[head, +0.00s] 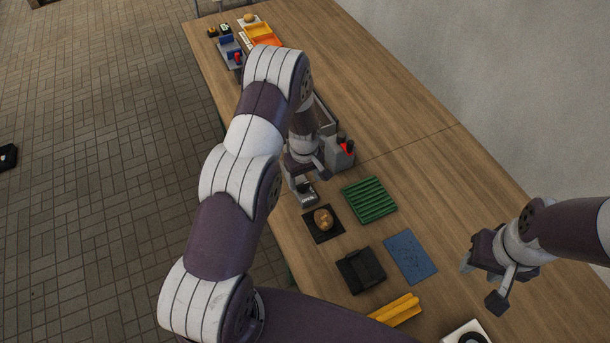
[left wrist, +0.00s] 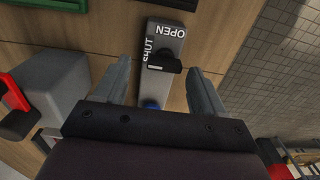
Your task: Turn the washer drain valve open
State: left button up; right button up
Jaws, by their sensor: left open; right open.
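The drain valve is a grey plate (left wrist: 158,88) lettered SHUT and OPEN, with a black handle (left wrist: 163,62) on it. The handle's white mark lies beside the word SHUT. A blue spot (left wrist: 152,104) shows lower on the plate, partly hidden by my gripper. My left gripper (left wrist: 160,88) is open, with one finger on each side of the plate and nothing held. In the head view the plate (head: 308,199) sits near the table's left edge, with my left gripper (head: 306,172) just over it. My right gripper (head: 485,285) is open and empty over the table's right side.
A grey block (head: 340,155) with a red and black handle stands beside my left gripper. A potato (head: 323,219) on a black mat, a green ridged tray (head: 369,199), a blue mat (head: 410,256) and a black tray (head: 361,270) lie nearer.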

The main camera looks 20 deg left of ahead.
pick_arm(q)
jog(key=shift+f, duration=0.45)
jog(key=shift+s+a+f, duration=0.1)
jog(key=shift+s, duration=0.4)
jog(key=shift+w, duration=0.1)
jog(key=shift+w+f, duration=0.15)
jog(key=c, duration=0.4)
jog(key=shift+w, duration=0.1)
jog(key=c, duration=0.4)
jog(key=shift+c, duration=1.3)
pick_arm(e)
jog(key=shift+s+a+r, duration=0.15)
jog(key=shift+s+r, duration=0.2)
